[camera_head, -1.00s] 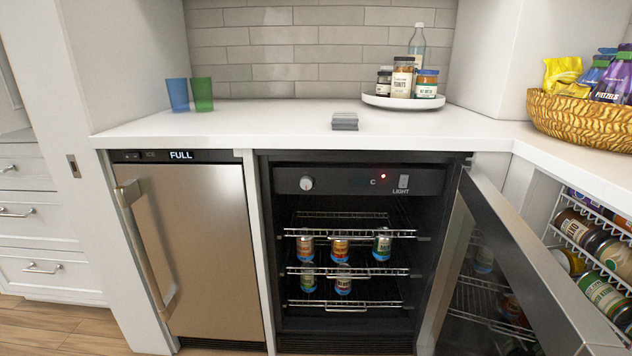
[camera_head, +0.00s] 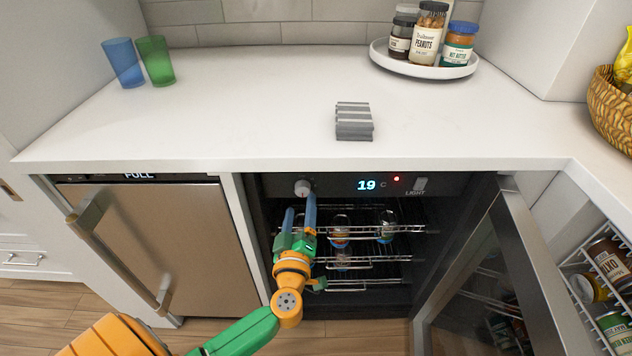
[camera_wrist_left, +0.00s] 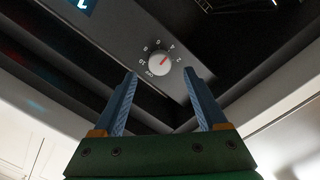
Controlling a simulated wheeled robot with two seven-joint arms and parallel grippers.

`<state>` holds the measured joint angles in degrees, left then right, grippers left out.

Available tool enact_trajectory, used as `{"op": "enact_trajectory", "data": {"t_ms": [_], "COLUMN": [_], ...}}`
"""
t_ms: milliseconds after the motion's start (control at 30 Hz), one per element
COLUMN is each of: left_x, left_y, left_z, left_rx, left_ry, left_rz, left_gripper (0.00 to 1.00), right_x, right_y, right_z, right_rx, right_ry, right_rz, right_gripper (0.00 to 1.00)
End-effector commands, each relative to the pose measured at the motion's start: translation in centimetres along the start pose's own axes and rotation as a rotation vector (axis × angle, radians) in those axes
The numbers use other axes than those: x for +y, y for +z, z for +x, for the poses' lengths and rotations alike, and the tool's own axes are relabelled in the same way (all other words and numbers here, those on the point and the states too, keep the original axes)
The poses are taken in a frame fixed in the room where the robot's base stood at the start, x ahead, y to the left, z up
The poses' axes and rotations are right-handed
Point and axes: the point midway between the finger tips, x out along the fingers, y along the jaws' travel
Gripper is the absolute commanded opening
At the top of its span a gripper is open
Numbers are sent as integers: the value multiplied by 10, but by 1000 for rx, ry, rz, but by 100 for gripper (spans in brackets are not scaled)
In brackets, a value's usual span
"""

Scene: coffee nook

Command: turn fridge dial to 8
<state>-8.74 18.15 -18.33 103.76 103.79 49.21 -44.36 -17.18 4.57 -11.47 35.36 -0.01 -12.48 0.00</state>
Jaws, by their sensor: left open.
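The fridge dial (camera_head: 302,188) is a small white round knob at the left of the black control panel inside the open fridge. In the left wrist view the dial (camera_wrist_left: 159,63) has a red pointer mark and printed numbers around it. My left gripper (camera_head: 299,205) is open and empty, with its blue fingers just below the dial in the head view. In the wrist view the fingertips (camera_wrist_left: 160,74) stand either side of the dial, apparently short of it. The display (camera_head: 367,185) reads 19 C. My right gripper is not in view.
The fridge door (camera_head: 520,270) stands open at the right. Wire shelves (camera_head: 370,262) with several cans are below the panel. The white counter (camera_head: 240,110) overhangs above, with a grey stack (camera_head: 354,121) on it. A light switch (camera_head: 420,186) and red lamp share the panel.

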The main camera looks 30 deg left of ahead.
Motion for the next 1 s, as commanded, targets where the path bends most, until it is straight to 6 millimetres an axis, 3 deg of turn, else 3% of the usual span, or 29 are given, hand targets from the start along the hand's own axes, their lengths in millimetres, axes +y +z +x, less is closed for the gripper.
{"op": "enact_trajectory", "data": {"t_ms": [200,500,567,800,1000], "left_x": [-1,0,0,0,1], "left_y": [2,1,1,1,1], "left_z": [39,46,46,46,46], "left_rx": [1,-1,-1,-1,-1], "left_ry": [4,3,3,4,5], "left_rz": [1,0,0,0,-10], "left_gripper": [75,75,61,0,0], "right_x": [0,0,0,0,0], "right_y": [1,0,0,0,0], "right_z": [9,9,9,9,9], "right_rx": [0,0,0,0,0], "right_ry": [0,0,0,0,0], "right_rz": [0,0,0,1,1], "right_gripper": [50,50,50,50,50]}}
